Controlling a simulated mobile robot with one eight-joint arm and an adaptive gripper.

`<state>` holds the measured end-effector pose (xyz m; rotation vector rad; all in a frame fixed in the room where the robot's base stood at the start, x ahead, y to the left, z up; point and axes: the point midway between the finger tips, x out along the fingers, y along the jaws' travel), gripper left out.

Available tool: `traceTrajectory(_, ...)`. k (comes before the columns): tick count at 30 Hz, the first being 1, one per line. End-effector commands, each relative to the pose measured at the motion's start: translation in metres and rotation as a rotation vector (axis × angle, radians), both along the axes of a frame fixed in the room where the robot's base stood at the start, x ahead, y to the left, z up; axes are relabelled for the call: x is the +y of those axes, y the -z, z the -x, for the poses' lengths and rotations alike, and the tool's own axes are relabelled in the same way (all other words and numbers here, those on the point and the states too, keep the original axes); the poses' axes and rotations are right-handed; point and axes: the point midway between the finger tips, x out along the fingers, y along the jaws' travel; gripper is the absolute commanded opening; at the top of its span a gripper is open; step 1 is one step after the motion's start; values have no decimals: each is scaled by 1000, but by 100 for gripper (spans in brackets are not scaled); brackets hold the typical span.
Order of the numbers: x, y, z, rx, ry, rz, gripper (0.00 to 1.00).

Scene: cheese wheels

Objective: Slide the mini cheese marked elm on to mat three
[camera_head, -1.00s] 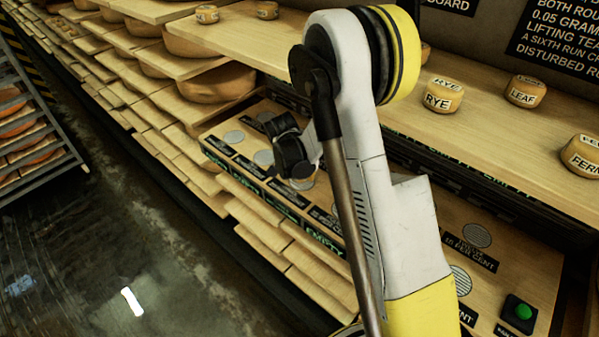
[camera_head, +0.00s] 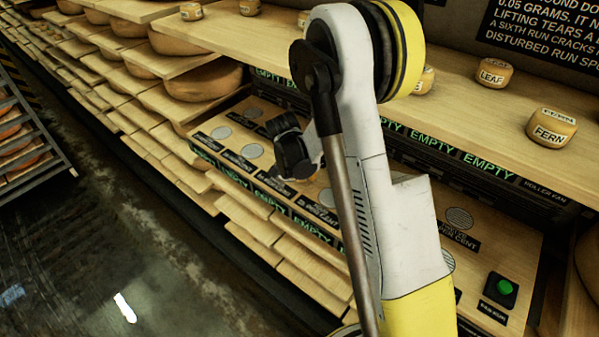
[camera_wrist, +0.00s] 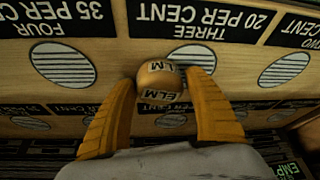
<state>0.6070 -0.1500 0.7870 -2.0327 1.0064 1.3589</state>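The mini cheese marked elm (camera_wrist: 156,84) is a small tan round with ELM labels, between my gripper's fingers in the wrist view. My gripper (camera_wrist: 162,82) has two yellow fingers spread on either side of it, with narrow gaps seeming to show. Mat three (camera_wrist: 196,58) is a striped disc just beyond the cheese and to its right; the cheese seems to overlap its left edge in the picture. Its label (camera_wrist: 196,28), THREE 20 PER CENT, appears upside down. In the head view my arm hides the elm cheese and my fingers.
Mat four (camera_wrist: 62,66) lies left and another mat (camera_wrist: 284,70) right. More discs lie in the nearer row. In the head view, a shelf (camera_head: 470,125) above holds cheeses marked LEAF (camera_head: 494,74) and FERN (camera_head: 551,128). A green button (camera_head: 504,287) is at the lower right.

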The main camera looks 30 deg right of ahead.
Motion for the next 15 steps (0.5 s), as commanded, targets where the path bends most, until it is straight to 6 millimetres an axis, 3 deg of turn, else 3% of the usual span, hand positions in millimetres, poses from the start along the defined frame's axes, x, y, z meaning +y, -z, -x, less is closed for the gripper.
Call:
traceTrajectory(11,1,-2,0,0,0,0,77)
traceTrajectory(15,5,-15,4,0,0,0,77)
